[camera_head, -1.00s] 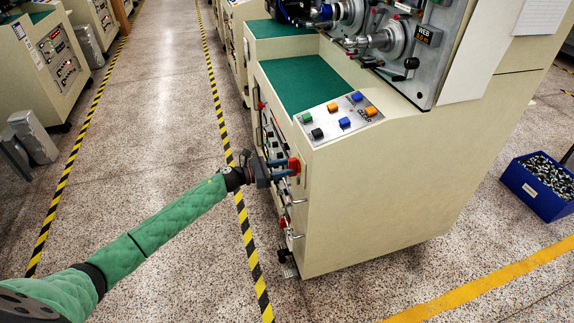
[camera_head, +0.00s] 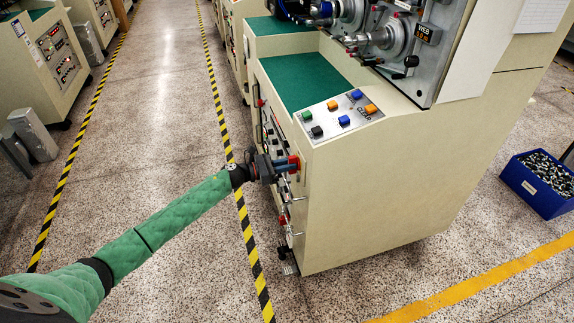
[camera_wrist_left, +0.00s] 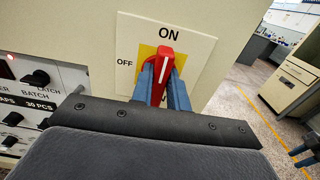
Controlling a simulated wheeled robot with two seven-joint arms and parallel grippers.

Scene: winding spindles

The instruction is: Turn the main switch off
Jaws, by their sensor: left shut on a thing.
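The main switch is a red handle with a white line (camera_wrist_left: 164,65), on a yellow and white plate (camera_wrist_left: 190,68) marked ON above and OFF at the left. Its white line points up toward ON, close to upright. In the head view the switch's red handle (camera_head: 294,163) shows on the near side of the beige machine. My left gripper (camera_head: 284,165) is at it, its blue fingers (camera_wrist_left: 163,85) on both sides of the handle and shut on it. The lower handle is partly hidden. What looks like my right gripper (camera_wrist_left: 303,156) shows small at the wrist view's right edge, fingers apart and empty.
The beige machine (camera_head: 380,190) carries coloured buttons on a sloped panel (camera_head: 340,115). Small knobs and levers (camera_head: 287,218) sit below the switch. A blue bin of small parts (camera_head: 535,195) stands at the right. The floor aisle (camera_head: 165,100) at the left is clear.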

